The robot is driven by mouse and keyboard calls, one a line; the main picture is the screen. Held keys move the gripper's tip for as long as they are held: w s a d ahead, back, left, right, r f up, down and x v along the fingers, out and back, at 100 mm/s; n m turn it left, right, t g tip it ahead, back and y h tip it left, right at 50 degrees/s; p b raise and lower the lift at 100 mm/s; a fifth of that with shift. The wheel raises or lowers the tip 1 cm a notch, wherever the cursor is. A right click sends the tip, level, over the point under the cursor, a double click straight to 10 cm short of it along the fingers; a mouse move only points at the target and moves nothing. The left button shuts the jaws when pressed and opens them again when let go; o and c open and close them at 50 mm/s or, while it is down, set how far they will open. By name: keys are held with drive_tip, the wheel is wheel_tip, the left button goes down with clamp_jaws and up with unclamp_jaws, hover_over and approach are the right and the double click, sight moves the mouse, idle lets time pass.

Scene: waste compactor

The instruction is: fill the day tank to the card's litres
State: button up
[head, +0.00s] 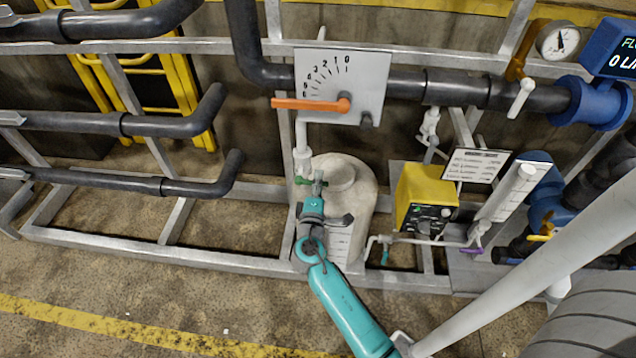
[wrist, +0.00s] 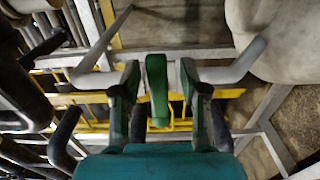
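The day tank (head: 362,195) appears to be the upright beige cylinder, partly hidden by my arm. A pale pipe and valve with a green handle (head: 303,181) stand at its left side. My gripper (head: 318,183) is at that handle. In the wrist view, the green handle (wrist: 157,90) lies between the fingers of my gripper (wrist: 158,85), with gaps visible on both sides. A white card (head: 476,165) hangs right of the tank; its text is too small to read. A scaled plate (head: 365,65) with an orange pointer (head: 310,104) stands above the tank.
A yellow box (head: 425,195) with dark controls stands right of the tank. A clear tube (head: 515,190), a blue flow meter (head: 612,55) and a round gauge (head: 559,41) are farther right. Dark pipes (head: 150,122) and grey frame rails crowd the left. The front left floor is clear.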

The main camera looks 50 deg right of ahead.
drive_tip(key=v, duration=1.2)
